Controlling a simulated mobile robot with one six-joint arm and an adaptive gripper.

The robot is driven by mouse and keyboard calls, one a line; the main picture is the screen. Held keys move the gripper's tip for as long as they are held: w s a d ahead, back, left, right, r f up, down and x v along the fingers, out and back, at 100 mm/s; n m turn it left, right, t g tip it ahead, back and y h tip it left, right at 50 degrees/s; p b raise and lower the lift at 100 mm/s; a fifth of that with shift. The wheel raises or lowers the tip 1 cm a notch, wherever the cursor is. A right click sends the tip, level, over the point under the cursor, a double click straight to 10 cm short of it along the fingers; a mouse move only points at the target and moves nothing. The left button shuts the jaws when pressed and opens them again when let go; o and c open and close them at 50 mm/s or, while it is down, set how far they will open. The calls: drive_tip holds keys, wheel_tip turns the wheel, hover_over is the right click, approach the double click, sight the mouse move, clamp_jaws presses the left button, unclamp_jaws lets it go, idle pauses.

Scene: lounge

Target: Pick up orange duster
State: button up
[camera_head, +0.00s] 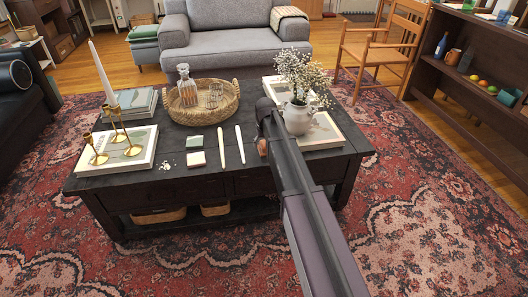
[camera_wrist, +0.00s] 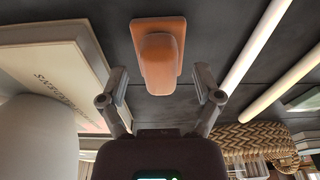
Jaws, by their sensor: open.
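The orange duster (camera_wrist: 160,60) lies on the dark tabletop, with a flat rectangular base and a raised rounded grip. In the head view only a small part of the duster (camera_head: 262,147) shows beside my arm, which hides the rest. My gripper (camera_wrist: 161,80) is open and empty. In the wrist view its two fingers stand on either side of the duster's grip, with a visible gap on each side. I cannot tell the exact height of the fingers above the tabletop. In the head view my gripper (camera_head: 267,110) is over the table's right part.
A white vase of flowers (camera_head: 297,117) and books (camera_head: 325,132) stand close on the right. Two pale sticks (camera_head: 221,148) lie left of the duster. A wicker tray (camera_head: 203,114) with a decanter, brass candle holders (camera_head: 97,147) and more books occupy the dark table (camera_head: 180,185).

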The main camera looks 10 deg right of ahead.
drive_tip(key=shift+f, duration=0.1)
idle(0.5)
clamp_jaws()
